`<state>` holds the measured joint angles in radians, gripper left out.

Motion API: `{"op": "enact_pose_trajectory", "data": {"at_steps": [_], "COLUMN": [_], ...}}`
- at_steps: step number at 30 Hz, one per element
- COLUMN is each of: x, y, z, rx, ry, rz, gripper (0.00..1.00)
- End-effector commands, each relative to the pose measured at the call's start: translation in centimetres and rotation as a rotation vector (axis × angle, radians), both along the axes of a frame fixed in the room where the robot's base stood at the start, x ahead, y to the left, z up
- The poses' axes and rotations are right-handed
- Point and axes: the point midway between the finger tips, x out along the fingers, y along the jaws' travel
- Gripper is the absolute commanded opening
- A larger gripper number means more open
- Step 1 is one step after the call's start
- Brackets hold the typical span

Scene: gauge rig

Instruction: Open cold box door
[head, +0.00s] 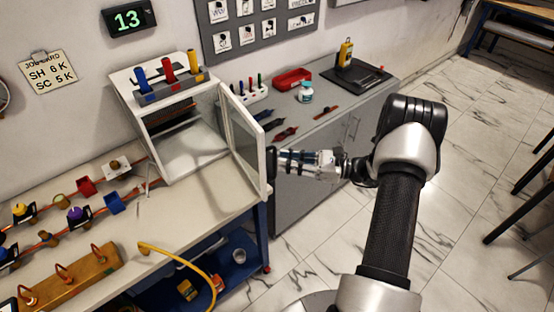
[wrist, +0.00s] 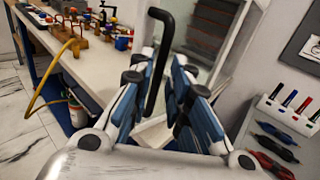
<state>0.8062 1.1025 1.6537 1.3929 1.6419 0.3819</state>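The cold box is a white cabinet (head: 122,92) on the left bench, with its interior visible. Its glazed, white-framed door (head: 262,172) stands swung out from the box's right side, clearly open. My gripper (head: 283,160) is at the outer face of the door, near its free edge. In the wrist view, the black bar handle (wrist: 165,40) runs between the two blue-padded fingers (wrist: 164,85). The fingers are apart, with a gap showing between the handle and the right finger. The handle lies close to the left finger; I cannot tell whether they touch. The handle is hidden in the head view.
Blue, red and yellow cylinders (head: 168,72) stand in a rack on the box. A grey cabinet (head: 320,165) with pens, a red case (head: 293,79) and tools stands behind my gripper. A yellow hose (head: 185,262) hangs off the bench front.

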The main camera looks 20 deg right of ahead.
Motion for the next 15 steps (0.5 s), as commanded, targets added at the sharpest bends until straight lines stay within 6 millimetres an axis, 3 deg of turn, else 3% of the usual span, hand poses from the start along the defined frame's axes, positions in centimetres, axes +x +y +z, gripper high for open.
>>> {"op": "enact_pose_trajectory", "data": {"at_steps": [6,15], "x": [-2.8,-4.6], "y": [-4.0,-6.4], "z": [0.0,-0.1], "rx": [-0.001,0.0], "ry": [0.0,0.002], "rz": [-0.003,0.0], "gripper": [0.17,0.17]}}
